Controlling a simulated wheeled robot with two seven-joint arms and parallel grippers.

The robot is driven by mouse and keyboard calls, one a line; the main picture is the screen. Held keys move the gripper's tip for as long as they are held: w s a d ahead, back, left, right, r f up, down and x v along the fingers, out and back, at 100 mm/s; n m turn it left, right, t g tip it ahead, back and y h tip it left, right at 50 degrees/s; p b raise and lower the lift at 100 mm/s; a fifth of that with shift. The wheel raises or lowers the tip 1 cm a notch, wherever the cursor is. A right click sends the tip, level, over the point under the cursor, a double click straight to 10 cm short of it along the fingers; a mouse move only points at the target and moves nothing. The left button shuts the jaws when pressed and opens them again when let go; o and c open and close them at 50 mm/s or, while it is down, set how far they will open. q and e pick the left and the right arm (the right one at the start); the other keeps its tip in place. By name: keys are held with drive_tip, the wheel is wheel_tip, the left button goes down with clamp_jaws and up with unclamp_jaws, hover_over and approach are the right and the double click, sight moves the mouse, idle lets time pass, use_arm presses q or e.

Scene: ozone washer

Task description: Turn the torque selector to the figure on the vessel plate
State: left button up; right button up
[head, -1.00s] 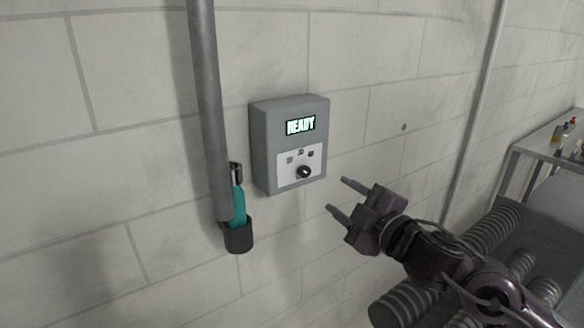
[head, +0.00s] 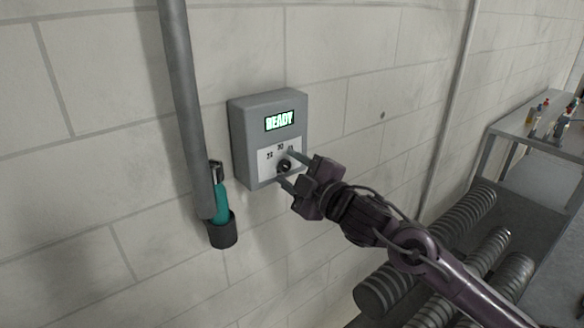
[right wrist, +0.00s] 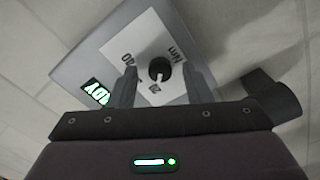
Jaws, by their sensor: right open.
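A grey wall box (head: 240,130) shows a lit READY display (head: 280,121). The black round torque selector (head: 284,167) sits on its white label plate (head: 265,171), with small figures above it in the head view. My right gripper (head: 286,165) is open at the box, one finger on each side of the selector. In the right wrist view the selector (right wrist: 159,69) lies between the two fingertips, with a gap on each side. A 40 and Nm can be read on the label there; another figure is partly readable. No vessel plate is identifiable. My left gripper is out of view.
A teal-handled tool (head: 220,202) stands in a black holder (head: 222,234) left of the box, beside a grey vertical pipe (head: 185,110). Ribbed grey cylinders (head: 384,287) lie at lower right. A table (head: 512,131) with small bottles stands at far right.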

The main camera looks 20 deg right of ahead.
clamp_jaws()
idle(0.4)
drive_tip(key=m+p, duration=0.4)
drive_tip(key=m, duration=0.1)
drive_tip(key=shift+r, duration=0.1)
drive_tip(key=shift+m+p, duration=1.45)
drive_tip(key=shift+m, duration=0.45)
unclamp_jaws()
